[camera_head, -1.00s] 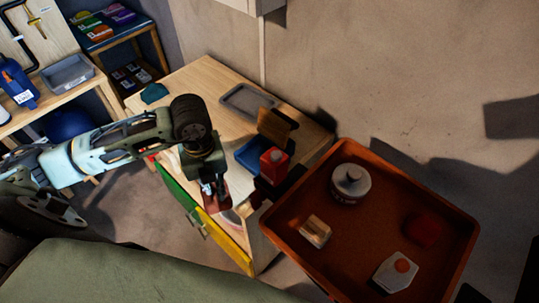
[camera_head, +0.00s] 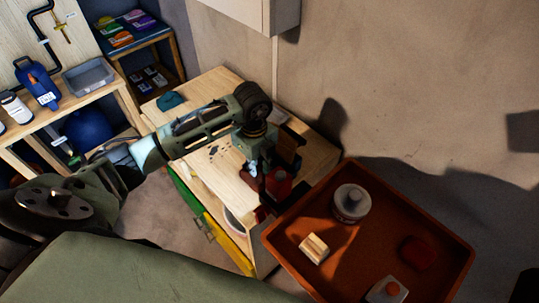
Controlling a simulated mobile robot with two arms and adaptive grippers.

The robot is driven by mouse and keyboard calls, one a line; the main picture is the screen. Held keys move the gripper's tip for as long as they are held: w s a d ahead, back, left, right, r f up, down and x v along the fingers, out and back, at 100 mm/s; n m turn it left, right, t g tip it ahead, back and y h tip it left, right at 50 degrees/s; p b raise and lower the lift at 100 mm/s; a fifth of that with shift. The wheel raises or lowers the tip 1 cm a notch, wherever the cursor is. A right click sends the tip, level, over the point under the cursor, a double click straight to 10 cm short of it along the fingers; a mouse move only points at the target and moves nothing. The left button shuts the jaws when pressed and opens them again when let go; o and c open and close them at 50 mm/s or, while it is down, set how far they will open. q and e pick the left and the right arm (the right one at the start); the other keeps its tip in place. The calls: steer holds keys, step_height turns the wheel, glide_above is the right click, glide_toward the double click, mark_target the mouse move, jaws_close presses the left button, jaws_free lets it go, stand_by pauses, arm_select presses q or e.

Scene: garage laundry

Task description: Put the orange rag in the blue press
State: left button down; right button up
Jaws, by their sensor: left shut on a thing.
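My left gripper (camera_head: 254,168) is shut on a dark reddish-brown piece of cloth (camera_head: 248,179), which appears to be the orange rag in shade. It is over the right part of the wooden cabinet top, just left of a red container (camera_head: 278,184). The blue press is mostly hidden behind my left arm; its raised brown panel (camera_head: 289,148) shows just behind the gripper. I cannot see whether the rag touches the press. My right gripper is not in view.
The wooden cabinet (camera_head: 225,178) has green and yellow fronts. A teal cloth (camera_head: 170,100) lies at its back left. An orange-brown tray (camera_head: 330,250) at the right holds a round grey-white container (camera_head: 350,202), a wooden block (camera_head: 314,248) and other items.

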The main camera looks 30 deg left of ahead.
arm_select(q)
steer(key=shift+w+d, duration=0.2)
steer(key=shift+w, duration=0.3)
steer(key=shift+w+d, duration=0.15)
steer(key=shift+w, duration=0.35)
steer(key=w, duration=0.1)
steer(key=w+d+p, duration=0.1)
steer(key=w, duration=0.1)
steer(key=shift+r, duration=0.1)
steer(key=shift+s+f+p, duration=0.1)
steer(key=shift+f+p, duration=0.4)
steer(key=shift+f, duration=0.35)
steer(key=shift+f, duration=0.2)
steer(key=c, duration=2)
jaws_free()
steer(key=shift+c, duration=0.2)
